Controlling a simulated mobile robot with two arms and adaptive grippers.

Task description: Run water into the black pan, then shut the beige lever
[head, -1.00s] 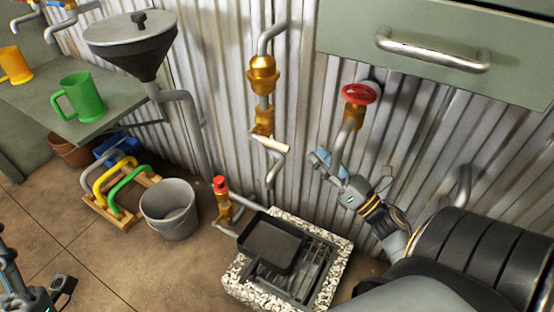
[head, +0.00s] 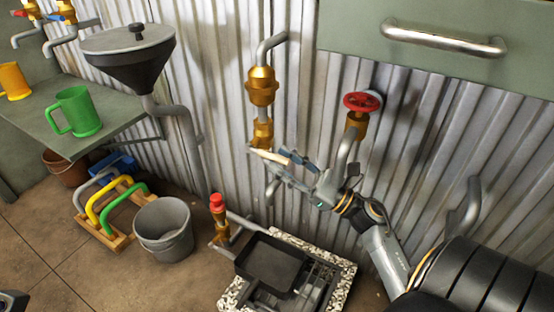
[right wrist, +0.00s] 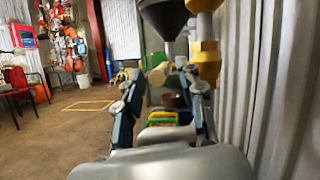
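The black pan (head: 271,262) sits on a grate at the bottom centre of the head view. The beige lever (head: 274,156) sticks out from a brass valve (head: 262,132) on the wall pipe above and behind the pan. My right gripper (head: 282,162) is at this lever with its fingers apart. In the right wrist view, the lever's pale end (right wrist: 158,74) shows between the open fingertips (right wrist: 164,82); I cannot tell whether they touch it. The pipe's lower end is partly hidden by the gripper, and I see no water stream.
A red-wheel valve (head: 362,102) sits above my right wrist. A red-topped brass valve (head: 218,212) stands left of the pan. A grey bucket (head: 163,232), a rack of coloured handles (head: 112,215) and a black funnel (head: 130,55) are to the left.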

